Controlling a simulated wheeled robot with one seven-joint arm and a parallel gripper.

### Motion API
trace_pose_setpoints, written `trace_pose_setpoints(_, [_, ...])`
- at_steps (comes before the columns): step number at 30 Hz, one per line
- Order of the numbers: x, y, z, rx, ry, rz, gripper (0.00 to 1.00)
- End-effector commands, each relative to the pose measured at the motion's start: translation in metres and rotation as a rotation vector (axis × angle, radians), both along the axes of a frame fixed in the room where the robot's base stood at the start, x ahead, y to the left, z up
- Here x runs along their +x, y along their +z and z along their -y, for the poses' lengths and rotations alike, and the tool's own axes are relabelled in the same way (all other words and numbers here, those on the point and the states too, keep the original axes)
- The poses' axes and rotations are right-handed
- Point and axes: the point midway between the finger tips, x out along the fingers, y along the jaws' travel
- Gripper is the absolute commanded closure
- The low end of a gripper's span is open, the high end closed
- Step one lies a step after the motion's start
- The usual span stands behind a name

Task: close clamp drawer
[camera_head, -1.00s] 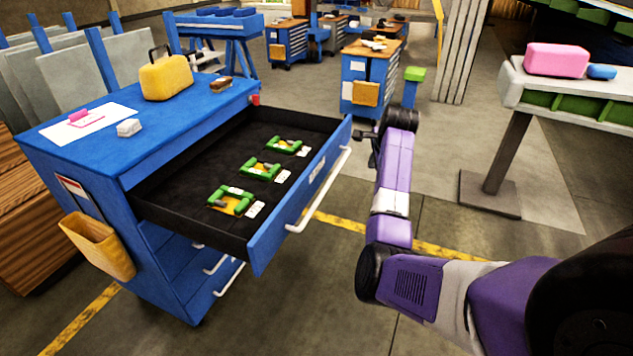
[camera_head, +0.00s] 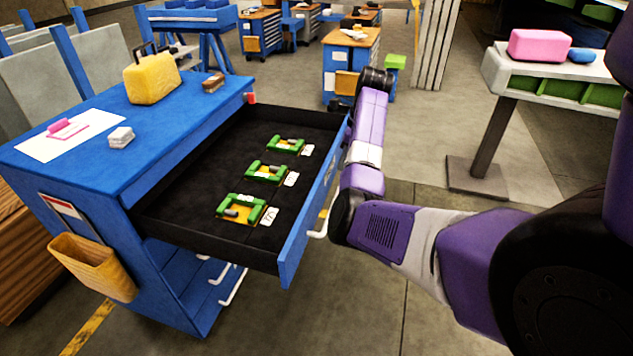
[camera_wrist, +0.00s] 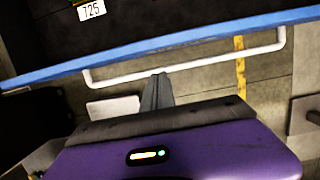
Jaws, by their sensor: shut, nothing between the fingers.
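The clamp drawer (camera_head: 297,240) is pulled out of the blue cabinet (camera_head: 180,255). In its black tray lie three green clamps with yellow parts, one of them the near clamp (camera_head: 240,208), with white labels beside them. The drawer has a white bar handle (camera_wrist: 205,65) along its front, mostly hidden by my arm in the head view. My gripper (camera_wrist: 160,80) is shut and empty. Its fingertips are at the handle bar in the wrist view, but I cannot tell whether they touch it. In the head view my gripper is small and dark beside the drawer's far front corner.
On the cabinet top stand a yellow case (camera_head: 152,78), a brown block (camera_head: 213,83) and a white stack (camera_head: 121,137). A tan bin (camera_head: 92,265) hangs on the cabinet side. A bench (camera_head: 500,75) stands at the right. Concrete floor lies clear between.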

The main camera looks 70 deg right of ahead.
Motion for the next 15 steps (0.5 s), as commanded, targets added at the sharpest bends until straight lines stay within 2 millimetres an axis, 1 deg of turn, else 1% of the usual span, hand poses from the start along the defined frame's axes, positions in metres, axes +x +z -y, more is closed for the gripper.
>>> trace_pose_setpoints(4, [0.0,-0.004,-0.002,0.01,-0.008,-0.002,1.0])
trace_pose_setpoints(7, [0.002,-0.013,-0.002,0.012,-0.006,-0.004,1.0])
trace_pose_setpoints(11, [0.007,-0.032,-0.003,0.011,-0.004,-0.003,1.0])
trace_pose_setpoints(15, [0.013,-0.056,-0.003,0.011,-0.005,-0.004,1.0])
